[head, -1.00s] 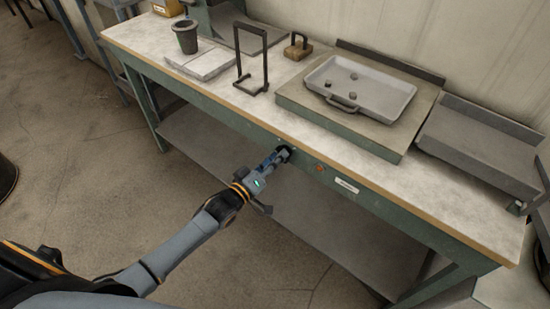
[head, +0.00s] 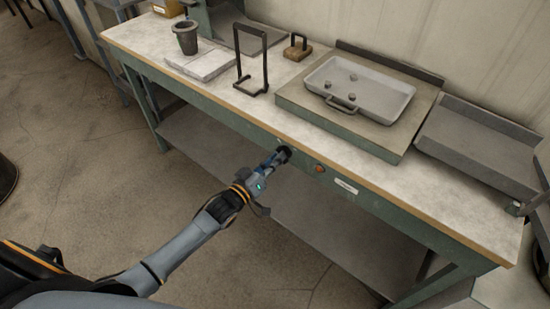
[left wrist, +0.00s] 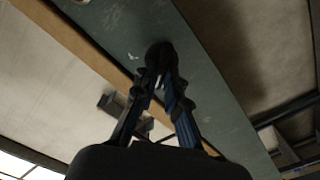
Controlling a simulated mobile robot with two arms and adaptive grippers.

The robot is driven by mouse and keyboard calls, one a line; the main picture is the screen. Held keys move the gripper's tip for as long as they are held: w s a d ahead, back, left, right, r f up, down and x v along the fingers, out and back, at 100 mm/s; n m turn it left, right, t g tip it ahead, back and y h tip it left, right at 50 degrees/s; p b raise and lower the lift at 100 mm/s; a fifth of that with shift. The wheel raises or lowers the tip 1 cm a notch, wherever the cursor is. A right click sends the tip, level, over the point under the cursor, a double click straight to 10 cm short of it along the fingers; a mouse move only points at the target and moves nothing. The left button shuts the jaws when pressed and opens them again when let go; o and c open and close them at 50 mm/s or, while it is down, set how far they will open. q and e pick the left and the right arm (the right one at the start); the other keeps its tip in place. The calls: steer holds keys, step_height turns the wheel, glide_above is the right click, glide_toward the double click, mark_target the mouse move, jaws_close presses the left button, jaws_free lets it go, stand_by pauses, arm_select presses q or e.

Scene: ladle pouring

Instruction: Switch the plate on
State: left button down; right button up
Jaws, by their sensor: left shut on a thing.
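The plate (head: 420,115) is a thick, flat slab near the right of the bench, with a shallow grey tray (head: 390,98) on it. A dark round knob (left wrist: 160,55) is on the green front panel of the bench. My left gripper (head: 283,154) is at this panel, and in the left wrist view its fingers are closed around the knob. The fingers mostly hide the knob in the head view, so its setting cannot be read. A small orange-red round lamp or button (head: 320,169) sits right of the gripper. My right gripper is out of view.
A white label (head: 346,187) is on the front panel. The tray holds small dark pieces. A dark cup (head: 187,40), a black wire stand (head: 252,72) and a wooden block with a handle (head: 298,48) stand on the bench. A grey angled tray (head: 480,150) is at the right.

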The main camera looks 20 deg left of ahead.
arm_select(q)
steer(key=shift+s+d+m, duration=0.1)
steer(key=shift+d+m, duration=0.1)
steer(key=shift+m, duration=3.65)
steer(key=shift+d+m, duration=0.15)
steer(key=shift+m, duration=3.7)
steer(key=c, duration=1.4)
jaws_free()
